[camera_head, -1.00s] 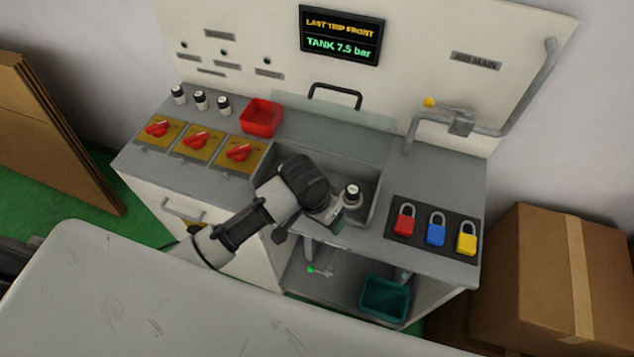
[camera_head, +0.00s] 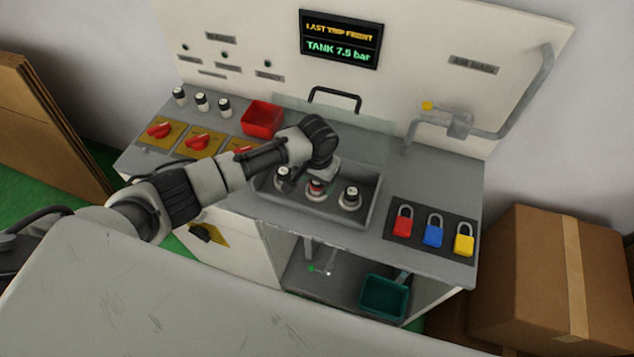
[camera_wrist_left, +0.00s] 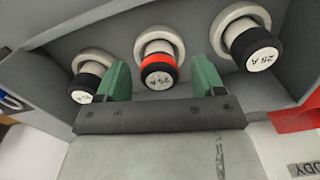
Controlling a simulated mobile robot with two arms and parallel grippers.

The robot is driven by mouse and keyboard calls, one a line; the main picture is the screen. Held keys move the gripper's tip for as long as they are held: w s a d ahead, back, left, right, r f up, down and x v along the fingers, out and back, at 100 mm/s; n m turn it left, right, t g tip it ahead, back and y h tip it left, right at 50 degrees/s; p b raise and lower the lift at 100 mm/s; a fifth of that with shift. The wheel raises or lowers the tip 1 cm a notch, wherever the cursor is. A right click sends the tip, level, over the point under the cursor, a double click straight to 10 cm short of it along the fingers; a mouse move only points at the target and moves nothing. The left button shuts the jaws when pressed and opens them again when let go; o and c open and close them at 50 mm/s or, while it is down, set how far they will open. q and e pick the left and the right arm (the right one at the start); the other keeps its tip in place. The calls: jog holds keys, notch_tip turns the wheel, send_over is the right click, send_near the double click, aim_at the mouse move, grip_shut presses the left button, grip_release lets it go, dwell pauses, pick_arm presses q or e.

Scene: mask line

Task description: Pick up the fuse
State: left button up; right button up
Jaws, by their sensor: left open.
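Three black-and-white fuses stand in sockets in a grey recessed tray (camera_head: 372,208) in the worktop. The middle fuse (camera_head: 315,191) has a red band, which shows clearly in the left wrist view (camera_wrist_left: 159,68). The plain fuses are the left (camera_head: 282,178) and right (camera_head: 350,198) ones; in the wrist view one, marked 25 A (camera_wrist_left: 252,47), is at right and the other (camera_wrist_left: 88,82) at left. My left gripper (camera_head: 316,180) is over the tray at the middle fuse. Its green fingers (camera_wrist_left: 162,78) are open, one on either side of that fuse, with gaps.
A red bin (camera_head: 262,119) and red rotary switches (camera_head: 158,130) lie left of the tray. Three more fuses (camera_head: 201,102) stand behind the switches. Padlocks (camera_head: 433,230) lie at right. A clear cover with a black handle (camera_head: 335,97) is behind the tray.

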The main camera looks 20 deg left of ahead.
pick_arm(q)
jog(key=shift+f, duration=0.7)
jog(key=c, duration=1)
jog(key=shift+r, duration=0.1)
jog(key=shift+r, duration=0.55)
notch_tip(320, 180, up, 3)
jog(key=shift+f+b, duration=0.15)
jog(key=shift+b, duration=0.4)
jog(key=s+d+r+b, duration=0.1)
jog(key=s+d+r, duration=0.5)
jog(key=d, duration=0.3)
jog(key=shift+s+d+r+b, duration=0.3)
jog(key=shift+s+r+b, duration=0.1)
jog(key=shift+r, duration=0.15)
